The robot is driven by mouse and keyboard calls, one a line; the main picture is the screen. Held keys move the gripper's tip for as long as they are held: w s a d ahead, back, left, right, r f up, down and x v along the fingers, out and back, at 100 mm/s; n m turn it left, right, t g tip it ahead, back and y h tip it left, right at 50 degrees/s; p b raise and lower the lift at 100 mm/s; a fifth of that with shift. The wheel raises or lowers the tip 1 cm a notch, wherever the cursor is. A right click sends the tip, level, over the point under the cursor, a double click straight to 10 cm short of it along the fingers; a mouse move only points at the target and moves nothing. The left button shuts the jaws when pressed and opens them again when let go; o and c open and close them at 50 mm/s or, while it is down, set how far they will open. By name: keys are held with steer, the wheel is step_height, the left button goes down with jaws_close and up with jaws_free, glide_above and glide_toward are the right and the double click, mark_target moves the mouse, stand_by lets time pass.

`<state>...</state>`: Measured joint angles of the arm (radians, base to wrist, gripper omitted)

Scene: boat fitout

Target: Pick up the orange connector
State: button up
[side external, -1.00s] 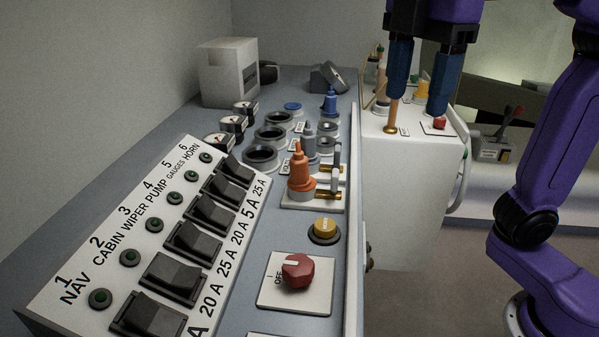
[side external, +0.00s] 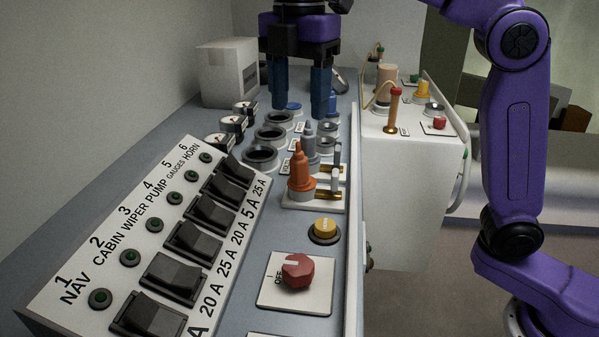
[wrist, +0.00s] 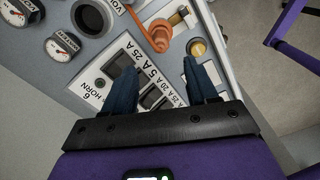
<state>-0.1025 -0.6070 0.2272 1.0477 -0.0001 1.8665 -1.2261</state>
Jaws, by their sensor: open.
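The orange connector (side external: 301,174) stands upright on the panel, on a light plate beside a brass-coloured part. It also shows in the wrist view (wrist: 158,36), ahead of my fingertips and apart from them. My gripper (side external: 299,113) hangs over the panel with its two blue fingers pointing down, open and empty. In the side view it is above and beyond the orange connector. In the wrist view my gripper (wrist: 158,68) has its fingers spread, with part of the switch label plate between them.
A grey connector (side external: 308,140) stands just behind the orange one and a blue connector (side external: 331,103) farther back. Round dark-ringed sockets (side external: 261,155) lie to the left. A yellow button (side external: 325,229), a red knob (side external: 298,270) and rocker switches (side external: 193,243) are nearer the camera.

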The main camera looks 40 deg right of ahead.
mark_target(299, 157)
steer(key=shift+f, duration=5.45)
jaws_close()
